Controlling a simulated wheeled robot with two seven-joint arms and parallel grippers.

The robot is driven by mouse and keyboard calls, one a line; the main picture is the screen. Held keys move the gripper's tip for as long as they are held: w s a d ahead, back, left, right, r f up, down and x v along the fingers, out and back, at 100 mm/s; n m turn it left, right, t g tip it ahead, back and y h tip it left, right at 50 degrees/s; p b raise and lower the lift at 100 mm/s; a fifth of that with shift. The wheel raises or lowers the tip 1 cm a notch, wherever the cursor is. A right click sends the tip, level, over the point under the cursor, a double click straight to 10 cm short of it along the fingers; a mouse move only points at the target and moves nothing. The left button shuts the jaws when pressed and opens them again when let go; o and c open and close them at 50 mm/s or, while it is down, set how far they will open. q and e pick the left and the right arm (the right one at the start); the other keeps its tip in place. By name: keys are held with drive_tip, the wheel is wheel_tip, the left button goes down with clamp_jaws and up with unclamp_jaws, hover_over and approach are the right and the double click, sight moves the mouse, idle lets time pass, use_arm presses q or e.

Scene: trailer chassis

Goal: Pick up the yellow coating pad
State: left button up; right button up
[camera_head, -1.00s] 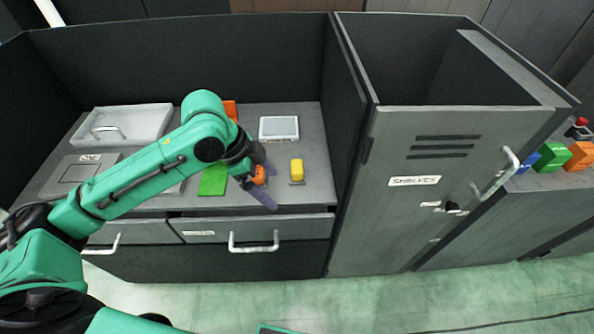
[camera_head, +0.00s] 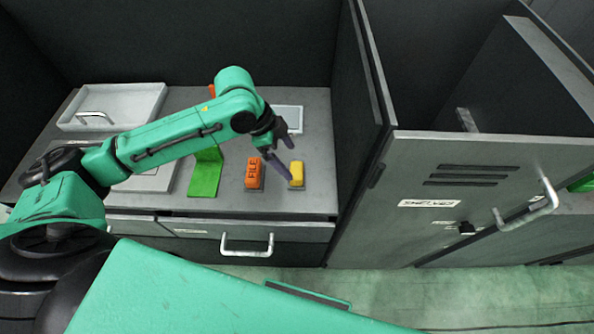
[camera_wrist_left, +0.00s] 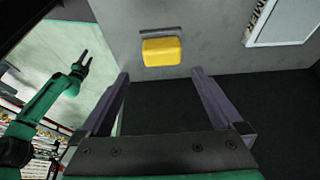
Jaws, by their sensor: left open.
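The yellow coating pad (camera_head: 297,173) lies on the grey worktop, right of an orange block. It also shows in the left wrist view (camera_wrist_left: 161,51), just beyond the fingertips and between their lines. My left gripper (camera_head: 289,176) is open and empty, its purple fingers reaching over the worktop at the pad's left side in the head view. In the left wrist view the left gripper (camera_wrist_left: 160,73) has its fingers wide apart, and the pad appears clear of them. My right gripper (camera_wrist_left: 84,61) shows small at the left of that view, with its fingers apart.
The orange block marked FILE (camera_head: 254,172) stands close left of the pad, with a green piece (camera_head: 206,172) beyond it. A pale framed panel (camera_head: 290,119) lies behind. A white tray (camera_head: 112,104) is at the back left. A dark partition (camera_head: 357,130) rises to the right.

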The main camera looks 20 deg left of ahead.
sight(298, 169)
use_arm(q)
drive_tip(key=x, duration=0.4)
drive_tip(key=p+x, duration=0.1)
drive_tip(key=x, duration=0.2)
drive_tip(key=shift+w+a+f, duration=0.1)
drive_tip(key=shift+a+f, duration=0.05)
drive_tip(key=shift+a, duration=0.15)
drive_tip(key=shift+d+f, duration=0.1)
drive_tip(key=shift+f, duration=0.15)
drive_tip(key=c, duration=1.4)
use_arm(e)
drive_tip(key=shift+w+r, duration=0.55)
use_arm(q)
drive_tip(key=shift+r, duration=0.2)
drive_tip(key=shift+w+r, duration=0.15)
drive_tip(key=shift+r, duration=0.2)
wheel_tip(298, 169, up, 19)
drive_tip(key=o, duration=0.9)
drive_tip(key=c, duration=0.6)
use_arm(e)
drive_tip(key=shift+f, duration=0.25)
